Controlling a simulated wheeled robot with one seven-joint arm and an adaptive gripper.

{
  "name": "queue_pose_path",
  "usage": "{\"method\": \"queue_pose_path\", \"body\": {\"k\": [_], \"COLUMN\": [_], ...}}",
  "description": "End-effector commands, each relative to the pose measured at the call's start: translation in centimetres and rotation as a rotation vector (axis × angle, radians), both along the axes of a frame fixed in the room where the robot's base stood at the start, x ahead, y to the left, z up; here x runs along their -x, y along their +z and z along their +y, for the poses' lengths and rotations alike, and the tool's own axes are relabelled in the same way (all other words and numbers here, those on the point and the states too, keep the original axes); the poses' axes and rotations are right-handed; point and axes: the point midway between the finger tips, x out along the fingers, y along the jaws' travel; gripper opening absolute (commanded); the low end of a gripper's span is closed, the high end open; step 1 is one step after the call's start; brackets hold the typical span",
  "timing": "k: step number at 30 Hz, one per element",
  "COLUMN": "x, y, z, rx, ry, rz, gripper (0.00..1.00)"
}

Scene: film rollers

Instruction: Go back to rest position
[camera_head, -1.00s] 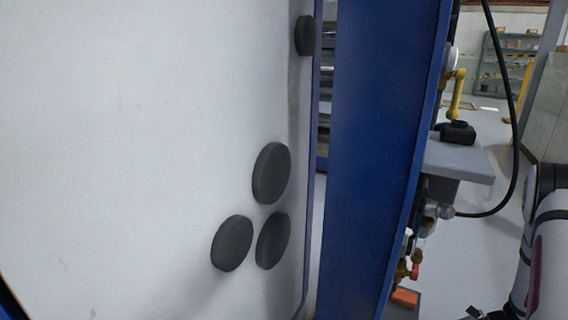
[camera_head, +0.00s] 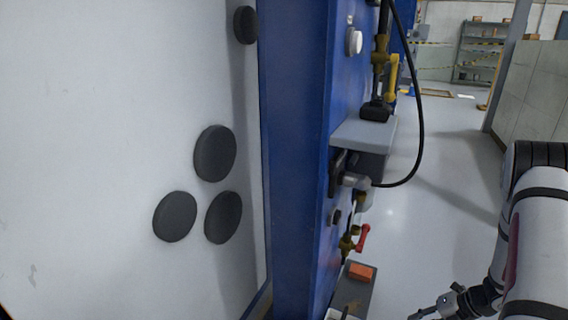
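My gripper (camera_head: 428,313) is at the bottom right in the head view, at the lower end of my white and black arm. Only its dark, thin tip parts show, partly cut by the lower edge. Its finger opening is too small to judge. No held object shows at it. It is apart from the blue machine frame, to the right of it.
A white panel with several dark discs (camera_head: 215,153) fills the left. A blue column (camera_head: 297,140) stands beside it, with a grey shelf (camera_head: 362,133), yellow valve (camera_head: 391,78), red valve handle (camera_head: 363,238) and orange block (camera_head: 362,271). Open floor (camera_head: 440,210) lies right of it.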

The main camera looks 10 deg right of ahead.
Motion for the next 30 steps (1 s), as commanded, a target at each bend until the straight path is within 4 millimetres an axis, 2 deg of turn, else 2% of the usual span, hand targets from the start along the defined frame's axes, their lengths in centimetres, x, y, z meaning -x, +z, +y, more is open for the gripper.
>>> {"method": "queue_pose_path", "body": {"k": [8, 14, 17, 20, 24, 27, 30], "x": [-2.9, -5.7, -7.3, -8.9, -10.2, -9.9, -8.8], "y": [2.9, 6.8, 9.6, 13.5, 20.4, 25.1, 29.4], "z": [-1.6, -3.2, -4.0, -4.7, -5.1, -4.5, -3.4], "rx": [0.087, 0.173, 0.218, 0.265, 0.310, 0.310, 0.285], "ry": [-0.119, -0.267, -0.373, -0.517, -0.781, -0.974, -1.167], "rz": [-0.007, -0.020, -0.034, -0.054, -0.089, -0.109, -0.123], "gripper": [0.32, 0.32, 0.32, 0.32, 0.32, 0.32, 0.32]}}
